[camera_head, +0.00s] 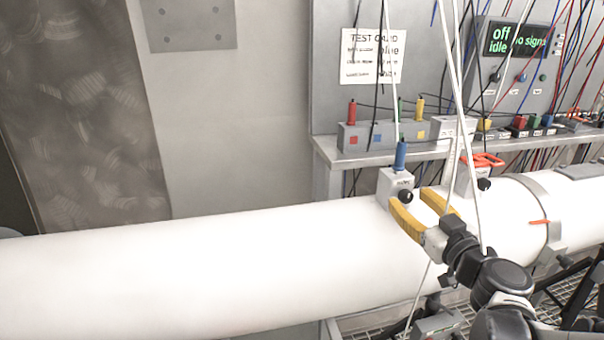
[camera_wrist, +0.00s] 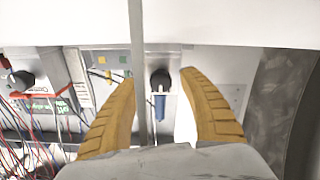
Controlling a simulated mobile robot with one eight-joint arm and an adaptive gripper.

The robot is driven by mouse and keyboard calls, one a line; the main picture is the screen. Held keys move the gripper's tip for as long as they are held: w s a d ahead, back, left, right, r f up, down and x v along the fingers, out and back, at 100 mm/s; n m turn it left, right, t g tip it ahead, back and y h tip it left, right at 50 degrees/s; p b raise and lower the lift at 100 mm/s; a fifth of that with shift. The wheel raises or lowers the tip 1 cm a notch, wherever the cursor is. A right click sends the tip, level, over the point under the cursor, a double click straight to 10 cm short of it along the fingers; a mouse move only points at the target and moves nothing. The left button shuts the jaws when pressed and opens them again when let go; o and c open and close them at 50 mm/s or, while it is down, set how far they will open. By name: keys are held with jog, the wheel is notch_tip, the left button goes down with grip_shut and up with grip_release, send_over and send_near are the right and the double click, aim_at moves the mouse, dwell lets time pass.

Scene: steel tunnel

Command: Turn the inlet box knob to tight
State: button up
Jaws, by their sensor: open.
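A small pale box (camera_head: 393,184) with a blue plug (camera_head: 400,155) on top sits on the white pipe. A round black knob (camera_head: 405,196) is on its front face; I cannot read the box's label. My gripper (camera_head: 408,195) is open, its two yellow fingers pointing at this knob. In the wrist view, the black knob (camera_wrist: 160,78) lies between the open fingertips (camera_wrist: 158,77), with visible gaps on both sides. The blue plug (camera_wrist: 160,106) shows below it. I cannot tell how deep the fingers reach around the knob.
A second box with a black knob (camera_head: 484,184) and a red-orange handle (camera_head: 482,160) stands to the right. The white pipe (camera_head: 200,270) runs across below; many cables hang at the right.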

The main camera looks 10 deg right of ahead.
jog(key=shift+w, duration=0.6)
jog(key=shift+c, duration=0.2)
grip_shut()
